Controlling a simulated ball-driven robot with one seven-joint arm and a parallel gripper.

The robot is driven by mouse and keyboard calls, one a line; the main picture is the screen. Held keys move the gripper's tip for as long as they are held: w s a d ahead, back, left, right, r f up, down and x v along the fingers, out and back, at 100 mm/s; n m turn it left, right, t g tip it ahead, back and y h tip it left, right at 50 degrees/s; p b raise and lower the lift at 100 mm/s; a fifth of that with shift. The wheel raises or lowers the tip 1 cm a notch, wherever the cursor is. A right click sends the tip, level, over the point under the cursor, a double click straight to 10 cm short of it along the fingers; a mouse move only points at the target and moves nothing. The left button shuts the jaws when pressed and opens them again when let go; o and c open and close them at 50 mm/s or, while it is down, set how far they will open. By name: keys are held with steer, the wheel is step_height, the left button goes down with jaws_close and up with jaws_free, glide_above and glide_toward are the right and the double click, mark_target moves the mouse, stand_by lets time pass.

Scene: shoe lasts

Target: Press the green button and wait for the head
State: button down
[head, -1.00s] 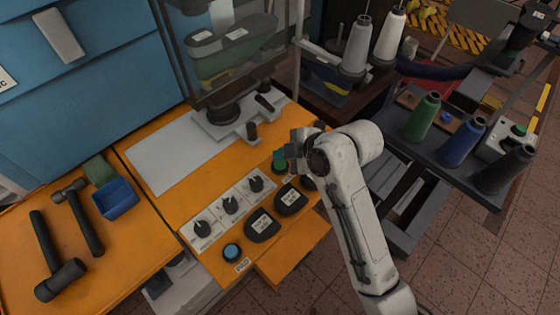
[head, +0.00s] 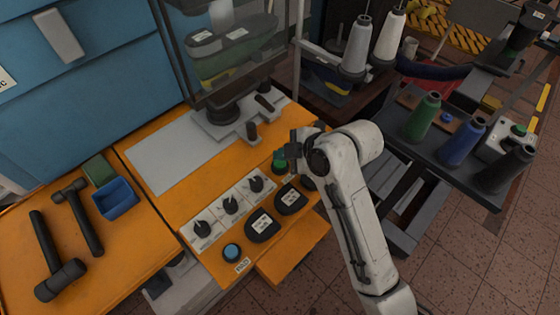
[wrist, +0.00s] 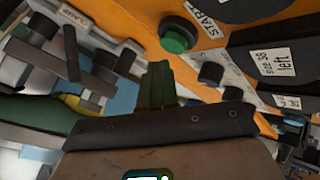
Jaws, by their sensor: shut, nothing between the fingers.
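The green button (head: 279,161) sits on the orange control panel, just left of my gripper (head: 293,150) in the head view. In the wrist view the green button (wrist: 176,37) is a round cap in a dark collar with a START label beside it. My gripper's fingers (wrist: 160,72) are together and empty. In that view their tips lie below and slightly left of the button, with a gap between them in the picture. The height of the tips above the panel is hard to tell.
Hammers (head: 60,255) and a blue bin (head: 115,199) lie left. Thread cones (head: 461,144) stand on the right bench. A dark post (head: 251,131) stands behind the button.

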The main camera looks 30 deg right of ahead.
mark_target(283, 165)
steer(key=shift+f, duration=0.1)
steer(key=shift+f, duration=0.3)
steer(key=shift+f+b, duration=0.45)
steer(key=shift+f, duration=0.05)
stand_by(0.9)
steer(key=shift+r+p, duration=0.9)
steer(key=shift+r, duration=0.05)
step_height(283, 165, up, 5)
steer(key=p, duration=0.4)
steer(key=shift+p, duration=0.3)
stand_by(0.4)
